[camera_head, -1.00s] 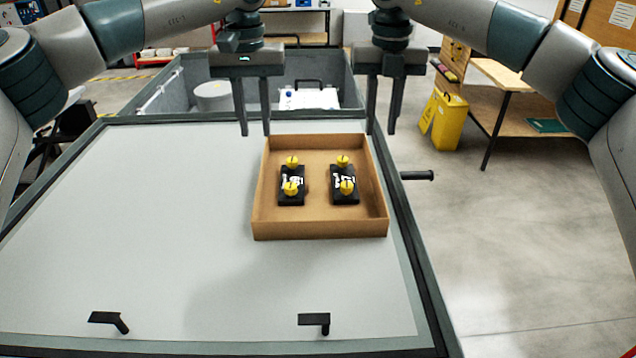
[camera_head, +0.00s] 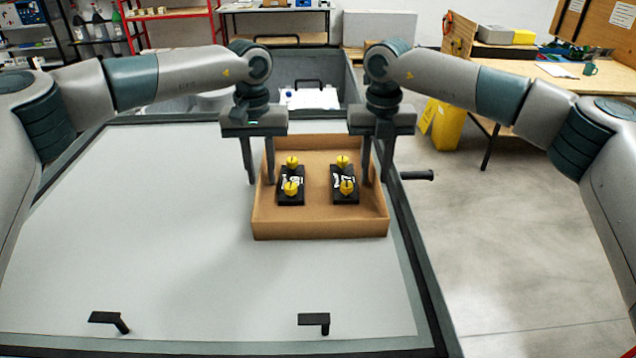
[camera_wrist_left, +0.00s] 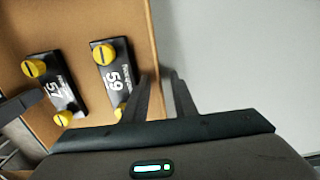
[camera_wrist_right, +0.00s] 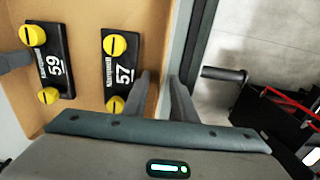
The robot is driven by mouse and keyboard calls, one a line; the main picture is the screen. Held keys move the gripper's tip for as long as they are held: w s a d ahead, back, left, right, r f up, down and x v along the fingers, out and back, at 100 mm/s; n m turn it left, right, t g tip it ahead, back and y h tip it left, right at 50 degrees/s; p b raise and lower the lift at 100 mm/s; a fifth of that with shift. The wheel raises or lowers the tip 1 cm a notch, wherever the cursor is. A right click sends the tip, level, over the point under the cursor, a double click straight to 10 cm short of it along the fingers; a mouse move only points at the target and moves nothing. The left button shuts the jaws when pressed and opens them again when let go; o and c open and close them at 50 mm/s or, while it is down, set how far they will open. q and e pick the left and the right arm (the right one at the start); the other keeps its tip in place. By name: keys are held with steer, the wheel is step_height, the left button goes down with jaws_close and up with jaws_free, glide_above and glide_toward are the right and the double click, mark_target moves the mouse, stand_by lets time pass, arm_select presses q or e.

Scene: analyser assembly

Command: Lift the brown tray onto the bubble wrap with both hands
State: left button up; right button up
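The brown tray (camera_head: 320,228) lies on the pale table, right of its middle. It holds two black blocks with yellow knobs, one on the left (camera_head: 291,186) and one on the right (camera_head: 344,185). My left gripper (camera_head: 260,182) is open at the tray's left wall, one finger on each side of it; the left wrist view shows that wall (camera_wrist_left: 152,45) between the fingers. My right gripper (camera_head: 377,181) is open at the right wall, its fingers likewise either side; the right wrist view shows this wall (camera_wrist_right: 166,40). I cannot tell whether the fingers touch the walls. I see no bubble wrap clearly.
The pale table top (camera_head: 130,230) is clear left of the tray. Two black handles, one (camera_head: 110,320) and another (camera_head: 315,321), are at its near edge. A black peg (camera_head: 417,175) sticks out on the right. A grey bin (camera_head: 330,75) stands behind.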

arm_select(q)
jaws_close()
arm_select(e)
jaws_close()
arm_select(q)
steer(key=shift+r, duration=0.2)
arm_select(e)
steer(key=shift+r, duration=0.2)
